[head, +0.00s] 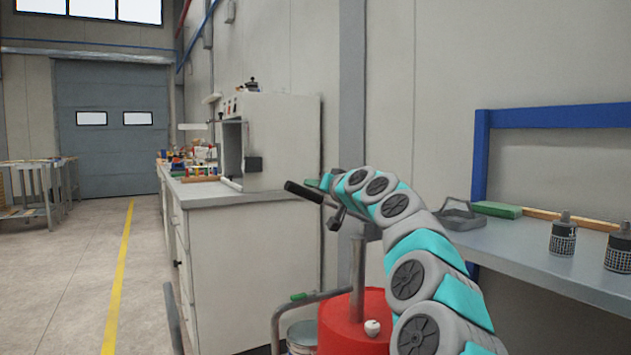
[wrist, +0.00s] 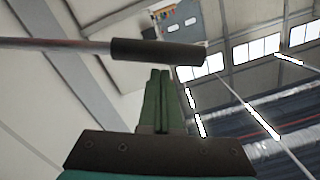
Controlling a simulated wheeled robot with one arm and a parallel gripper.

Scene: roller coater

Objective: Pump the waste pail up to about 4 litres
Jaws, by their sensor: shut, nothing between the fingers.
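A red drum (head: 340,322) stands at the lower middle of the head view, with a grey upright pump post (head: 357,275) on it. The pump's black handle grip (head: 304,192) sticks out to the left above the drum. In the wrist view the grip (wrist: 158,52) lies across the picture on a metal rod (wrist: 60,45). My gripper (head: 314,183) is at the handle, its green fingers (wrist: 160,72) shut with nothing between them. The fingertips end close below the grip in the wrist view; I cannot tell whether they touch. A metal pail (head: 301,338) shows partly left of the drum; its contents are hidden.
A white cabinet bench (head: 240,220) stands to the left, with a machine (head: 280,140) on top. A grey table (head: 540,255) with bottles (head: 563,238) is on the right.

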